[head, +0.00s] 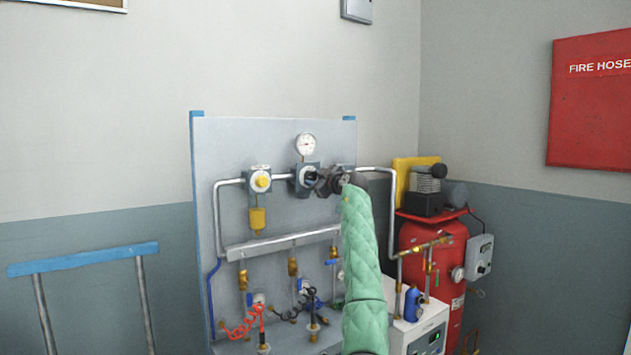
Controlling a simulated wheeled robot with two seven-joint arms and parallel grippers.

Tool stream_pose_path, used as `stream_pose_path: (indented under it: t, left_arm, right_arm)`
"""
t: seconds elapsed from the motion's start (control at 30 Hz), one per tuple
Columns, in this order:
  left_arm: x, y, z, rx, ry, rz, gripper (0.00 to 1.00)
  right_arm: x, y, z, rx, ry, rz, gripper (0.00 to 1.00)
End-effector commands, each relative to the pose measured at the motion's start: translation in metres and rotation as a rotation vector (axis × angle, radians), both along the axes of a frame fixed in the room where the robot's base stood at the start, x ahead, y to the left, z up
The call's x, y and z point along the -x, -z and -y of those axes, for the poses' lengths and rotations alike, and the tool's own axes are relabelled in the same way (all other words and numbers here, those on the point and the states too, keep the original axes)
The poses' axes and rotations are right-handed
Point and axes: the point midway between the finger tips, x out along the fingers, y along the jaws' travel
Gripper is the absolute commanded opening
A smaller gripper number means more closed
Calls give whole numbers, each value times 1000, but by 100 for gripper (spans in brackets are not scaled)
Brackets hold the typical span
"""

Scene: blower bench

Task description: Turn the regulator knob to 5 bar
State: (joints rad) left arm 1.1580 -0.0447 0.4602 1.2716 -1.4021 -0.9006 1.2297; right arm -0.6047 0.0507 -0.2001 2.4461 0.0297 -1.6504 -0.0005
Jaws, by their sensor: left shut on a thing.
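The regulator (302,184) is a blue-grey block on the grey panel, in line with the metal pipe. Its round white gauge (306,145) stands just above it; the dial is too small to read. The dark blue regulator knob (310,175) sits on the front of the block and is partly hidden by my gripper. My right gripper is not in view.
A manifold pipe (285,243) with several valves and coiled hoses runs below. A red tank (452,240) with a compressor stands right of the panel. A blue-topped rail (85,259) stands at the left.

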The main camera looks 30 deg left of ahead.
Motion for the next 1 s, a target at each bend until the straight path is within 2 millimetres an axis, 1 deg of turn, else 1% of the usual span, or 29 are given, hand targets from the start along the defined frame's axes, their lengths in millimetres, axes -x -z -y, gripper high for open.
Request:
stream_pose_path:
  t: [0.3, 0.57, 0.77, 1.0]
  left_arm:
    - [1, 2, -1, -96, -2, -234, 14]
    - [1, 0, -1, -192, -1, -462, 14]
    - [1, 0, -1, -264, -1, -639, 14]
    - [1, -1, -1, -352, 0, -849, 14]
  right_arm:
    - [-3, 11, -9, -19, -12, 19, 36]
    - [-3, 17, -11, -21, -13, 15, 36]
    - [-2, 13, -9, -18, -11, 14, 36]
    - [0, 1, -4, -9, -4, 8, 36]
